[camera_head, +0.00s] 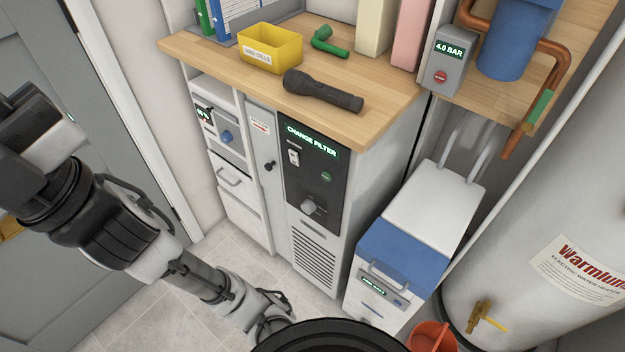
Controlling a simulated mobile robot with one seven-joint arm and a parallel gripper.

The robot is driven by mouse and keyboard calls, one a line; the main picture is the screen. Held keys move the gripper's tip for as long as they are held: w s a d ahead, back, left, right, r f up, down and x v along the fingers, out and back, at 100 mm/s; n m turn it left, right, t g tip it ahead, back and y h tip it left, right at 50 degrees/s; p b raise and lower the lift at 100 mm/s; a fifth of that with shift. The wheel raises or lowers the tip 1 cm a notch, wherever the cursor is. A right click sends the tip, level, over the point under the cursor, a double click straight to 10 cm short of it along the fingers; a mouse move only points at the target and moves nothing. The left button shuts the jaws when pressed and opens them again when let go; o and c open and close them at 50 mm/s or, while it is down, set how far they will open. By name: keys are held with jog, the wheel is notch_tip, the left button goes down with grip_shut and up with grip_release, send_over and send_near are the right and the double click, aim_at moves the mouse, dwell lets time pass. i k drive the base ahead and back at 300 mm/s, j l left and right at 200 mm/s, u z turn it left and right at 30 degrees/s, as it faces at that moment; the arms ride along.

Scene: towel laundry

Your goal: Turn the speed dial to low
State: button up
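A grey knob (308,206) sits low on a dark control panel (318,171) on the front of a white unit under the wooden counter. It looks like the speed dial, but its label and setting are too small to read. The panel also has a lit "CHANGE FILTER" display (311,141), a white switch (294,157) and a green button (326,177). My gripper (270,308) is low at the bottom centre, below and apart from the panel. Its fingertips are partly hidden by a black rounded shape, so its opening cannot be made out.
The wooden counter (210,51) above carries a yellow bin (270,48), a black flashlight (322,91) and a green elbow fitting (329,42). A white and blue unit (400,253) stands right of the panel, with a red bucket (432,337) in front. Tiled floor (170,315) is clear at left.

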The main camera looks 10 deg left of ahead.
aim_at(307, 206)
jog(key=k+j, duration=0.15)
jog(key=j, duration=0.3)
jog(key=k+j+u, duration=0.1)
jog(key=j, duration=0.4)
jog(key=k+j, duration=0.1)
jog(key=j, duration=0.4)
